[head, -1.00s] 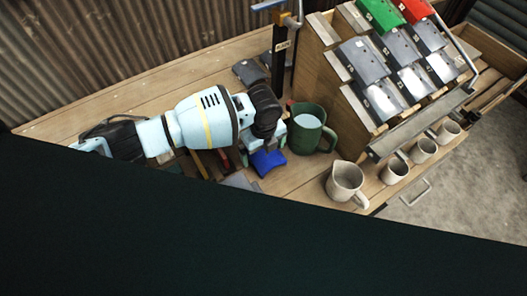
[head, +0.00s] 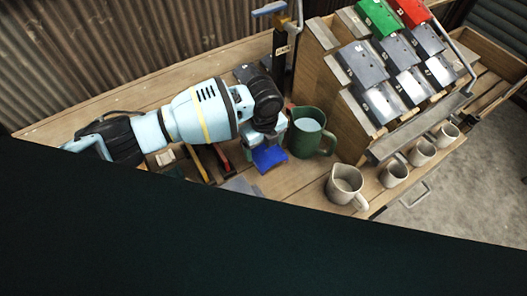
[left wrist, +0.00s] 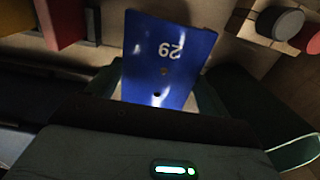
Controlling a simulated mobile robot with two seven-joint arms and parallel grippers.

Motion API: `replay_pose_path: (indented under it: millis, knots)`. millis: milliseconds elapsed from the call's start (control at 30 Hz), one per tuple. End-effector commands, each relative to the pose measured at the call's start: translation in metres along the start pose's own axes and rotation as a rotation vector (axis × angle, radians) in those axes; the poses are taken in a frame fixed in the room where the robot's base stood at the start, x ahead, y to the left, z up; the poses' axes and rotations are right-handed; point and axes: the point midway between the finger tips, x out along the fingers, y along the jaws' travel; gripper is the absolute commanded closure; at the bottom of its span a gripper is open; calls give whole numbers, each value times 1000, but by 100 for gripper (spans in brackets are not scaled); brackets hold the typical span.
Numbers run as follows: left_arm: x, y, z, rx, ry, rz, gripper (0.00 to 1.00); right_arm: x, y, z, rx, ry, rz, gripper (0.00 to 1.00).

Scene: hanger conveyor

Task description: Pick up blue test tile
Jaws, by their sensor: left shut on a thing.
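The blue test tile (head: 269,158) is held at my left gripper (head: 266,142), just left of the green jug in the head view. In the left wrist view the blue tile (left wrist: 165,60) shows its face with the number 29 and two small holes. The left gripper is shut on the tile's near edge; its fingertips are largely hidden by the gripper body and the tile. I cannot tell how far the tile is above the bench. My right gripper is not in view.
A green jug (head: 304,138) stands close to the right of the tile. A pale pitcher (head: 344,184) and several cups (head: 394,172) stand further right. A wooden rack (head: 352,116) holds grey, green and red tiles. Red and yellow handled tools (head: 205,166) lie left of the tile.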

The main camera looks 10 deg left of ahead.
Motion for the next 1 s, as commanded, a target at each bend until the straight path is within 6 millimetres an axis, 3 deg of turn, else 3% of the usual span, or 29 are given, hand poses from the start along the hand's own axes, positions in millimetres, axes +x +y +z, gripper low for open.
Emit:
replay_pose_path:
  millis: [100,300,667,833,1000]
  knots:
    - [-27,-1,0,1,-3,-5,49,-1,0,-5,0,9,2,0]
    - [-54,-1,0,1,-1,-3,49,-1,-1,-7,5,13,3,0]
    - [-65,1,1,-28,0,-1,49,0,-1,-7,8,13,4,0]
    - [-76,6,10,-206,-1,-2,49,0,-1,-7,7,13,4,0]
    - [-94,17,23,-515,1,-5,49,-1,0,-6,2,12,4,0]
